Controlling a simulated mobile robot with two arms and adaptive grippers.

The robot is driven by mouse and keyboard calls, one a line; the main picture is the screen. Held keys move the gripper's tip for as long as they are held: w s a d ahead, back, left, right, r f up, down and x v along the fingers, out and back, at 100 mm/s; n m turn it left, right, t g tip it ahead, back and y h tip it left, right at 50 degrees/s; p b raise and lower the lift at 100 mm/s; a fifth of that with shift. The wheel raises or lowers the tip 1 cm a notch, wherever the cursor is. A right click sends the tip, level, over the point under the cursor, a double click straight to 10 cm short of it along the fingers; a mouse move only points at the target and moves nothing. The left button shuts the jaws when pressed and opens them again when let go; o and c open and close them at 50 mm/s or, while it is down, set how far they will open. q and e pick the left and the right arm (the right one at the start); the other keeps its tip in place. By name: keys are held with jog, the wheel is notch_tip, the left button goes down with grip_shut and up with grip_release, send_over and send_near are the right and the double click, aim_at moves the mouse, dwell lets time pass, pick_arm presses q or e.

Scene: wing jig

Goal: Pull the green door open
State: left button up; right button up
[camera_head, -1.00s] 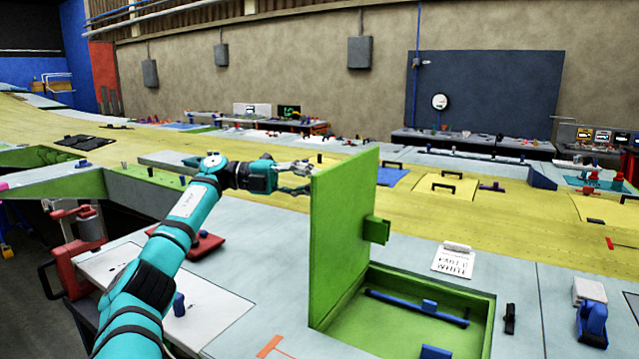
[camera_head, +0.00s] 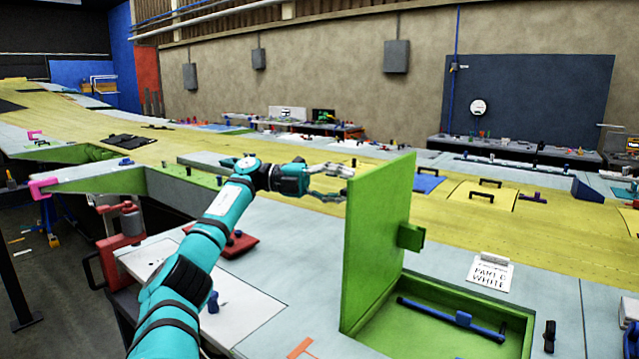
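The green door (camera_head: 376,240) stands upright, swung up from a green-rimmed recess (camera_head: 522,335) in the grey work surface. A small green block-like handle (camera_head: 411,236) sticks out from its right side. My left gripper (camera_head: 338,183) is just left of the door near its upper left edge. Its fingers are spread apart with nothing visible between them. One finger lies close to the door; I cannot tell whether it touches. My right gripper is not in view.
A blue bar (camera_head: 450,317) lies inside the recess. A white label card (camera_head: 490,272) lies right of the door. A red tool (camera_head: 232,243) and a white sheet (camera_head: 236,312) lie left, beside my arm. The grey surface between arm and door is clear.

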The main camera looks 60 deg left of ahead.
pick_arm(q)
jog(key=v, duration=1.1)
dwell(0.5)
